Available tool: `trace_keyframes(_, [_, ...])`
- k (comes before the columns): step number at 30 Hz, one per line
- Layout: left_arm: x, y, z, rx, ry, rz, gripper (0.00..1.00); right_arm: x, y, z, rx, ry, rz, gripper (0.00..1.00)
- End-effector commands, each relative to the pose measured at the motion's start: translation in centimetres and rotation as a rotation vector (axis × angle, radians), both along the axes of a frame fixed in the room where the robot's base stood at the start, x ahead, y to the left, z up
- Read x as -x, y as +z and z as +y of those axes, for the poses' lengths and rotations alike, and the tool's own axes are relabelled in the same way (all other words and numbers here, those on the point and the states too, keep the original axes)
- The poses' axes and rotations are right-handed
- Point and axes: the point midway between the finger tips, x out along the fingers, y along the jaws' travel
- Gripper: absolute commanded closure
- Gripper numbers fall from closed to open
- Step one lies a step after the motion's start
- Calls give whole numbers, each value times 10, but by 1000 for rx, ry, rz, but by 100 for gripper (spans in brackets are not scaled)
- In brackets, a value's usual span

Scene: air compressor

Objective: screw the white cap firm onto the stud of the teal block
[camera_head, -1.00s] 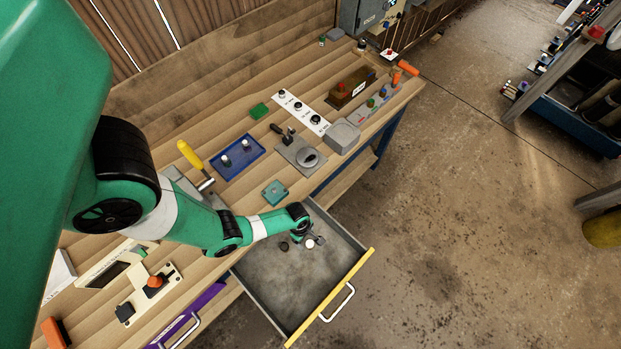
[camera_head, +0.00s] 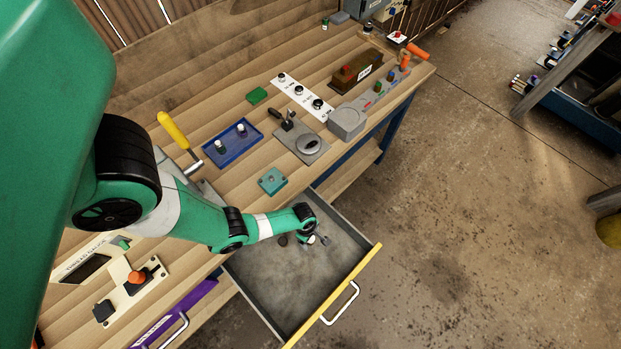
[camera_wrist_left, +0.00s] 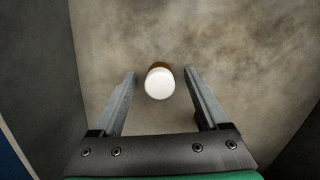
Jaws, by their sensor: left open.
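The white cap (camera_head: 311,239) is inside the open drawer; in the left wrist view the white cap (camera_wrist_left: 159,84) shows its round white face with a brown edge behind it. My left gripper (camera_head: 322,239) is over the drawer, close to the cap. In the left wrist view my left gripper (camera_wrist_left: 160,74) is open, with the cap between its fingers and gaps on both sides. I cannot tell its height above the cap. The teal block (camera_head: 272,181) sits on the bench behind the drawer; its stud is too small to make out. My right gripper is not in view.
The grey drawer has a yellow front edge (camera_head: 340,290) and walls close around my gripper. A dark round piece (camera_head: 283,240) lies left of the cap. A blue tray (camera_head: 233,145) and a grey plate with a lever (camera_head: 301,142) stand behind the teal block.

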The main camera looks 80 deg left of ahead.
Motion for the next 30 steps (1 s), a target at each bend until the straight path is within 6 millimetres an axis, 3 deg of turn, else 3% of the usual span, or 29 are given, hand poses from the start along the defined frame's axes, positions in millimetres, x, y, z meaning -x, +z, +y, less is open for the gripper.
trace_keyframes(2, [0,1,0,0,0,0,28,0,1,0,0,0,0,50])
trace_keyframes(14, [0,1,0,0,0,0,100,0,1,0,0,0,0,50])
trace_keyframes(24, [0,2,0,-1,0,-1,100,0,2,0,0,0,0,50])
trace_keyframes(30, [0,16,0,-1,0,-1,100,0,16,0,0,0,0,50])
